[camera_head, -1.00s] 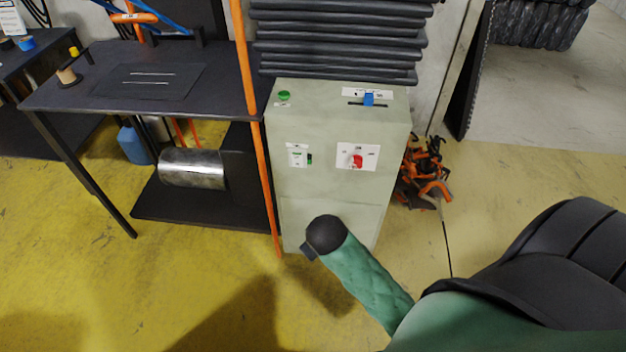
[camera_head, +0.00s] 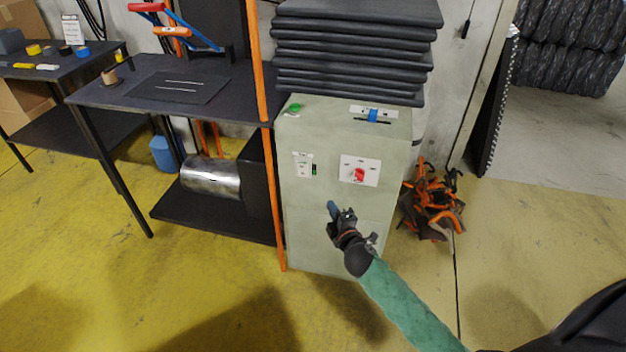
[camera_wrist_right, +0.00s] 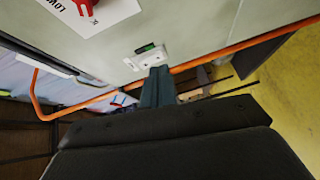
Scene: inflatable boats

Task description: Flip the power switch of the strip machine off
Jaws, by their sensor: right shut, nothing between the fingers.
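The strip machine (camera_head: 345,220) is a pale grey-green cabinet. On its front are a small green-and-black rocker switch (camera_head: 314,169) on a white plate at the left and a red knob (camera_head: 359,175) on a white label at the right. A green button (camera_head: 295,107) and a blue slider (camera_head: 373,115) are on top. My right gripper (camera_head: 333,207) is shut and empty, in front of the cabinet below the two front controls. In the wrist view its fingers (camera_wrist_right: 157,86) point toward the switch plate (camera_wrist_right: 149,57), and the red knob (camera_wrist_right: 88,6) shows at the top. My left gripper is out of view.
An orange post (camera_head: 265,120) stands along the cabinet's left side, beside a dark workbench (camera_head: 120,94). A stack of black folded sheets (camera_head: 350,60) is behind the machine top. Orange and black clamps (camera_head: 432,205) lie on the floor to the right.

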